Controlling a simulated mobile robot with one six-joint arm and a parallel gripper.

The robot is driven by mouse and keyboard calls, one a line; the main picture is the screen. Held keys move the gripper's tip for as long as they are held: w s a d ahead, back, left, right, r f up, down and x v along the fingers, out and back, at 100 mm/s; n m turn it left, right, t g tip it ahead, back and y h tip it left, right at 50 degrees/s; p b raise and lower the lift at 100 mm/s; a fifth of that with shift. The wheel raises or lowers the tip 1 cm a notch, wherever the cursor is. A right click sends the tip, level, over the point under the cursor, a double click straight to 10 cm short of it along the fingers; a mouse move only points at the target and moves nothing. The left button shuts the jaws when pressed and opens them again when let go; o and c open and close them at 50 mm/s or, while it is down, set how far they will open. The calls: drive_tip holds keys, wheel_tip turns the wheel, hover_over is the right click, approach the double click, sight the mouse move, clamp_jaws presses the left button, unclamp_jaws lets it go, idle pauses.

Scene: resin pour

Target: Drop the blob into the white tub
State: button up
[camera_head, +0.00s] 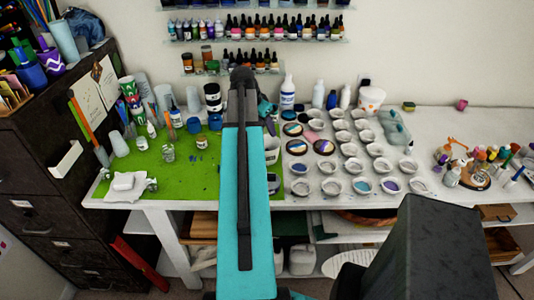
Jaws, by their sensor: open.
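A white tub (372,97) with coloured marks on its side stands at the back of the white table, right of several bottles. I cannot tell for sure which thing is the blob; a small pink lump (461,104) lies at the back right of the table. My arm reaches forward over the table, and my gripper (270,123) shows only in part beside its far end, left of the tub and apart from it. It is open, and I see nothing held in it. The arm hides part of the green mat and what stands behind it.
A green mat (200,178) with cups and jars covers the table's left part. Several small round moulds (330,187) fill the middle. A clear bluish moulded piece (394,128) lies right of them. A dark drawer cabinet (45,190) stands left. Bottle shelves hang behind.

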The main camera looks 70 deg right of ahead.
drive_tip(key=b+v, duration=0.2)
drive_tip(key=v, duration=0.7)
drive_tip(key=shift+a+r+b, duration=0.15)
drive_tip(key=shift+r+b, duration=0.2)
drive_tip(key=shift+w, duration=0.1)
idle(0.7)
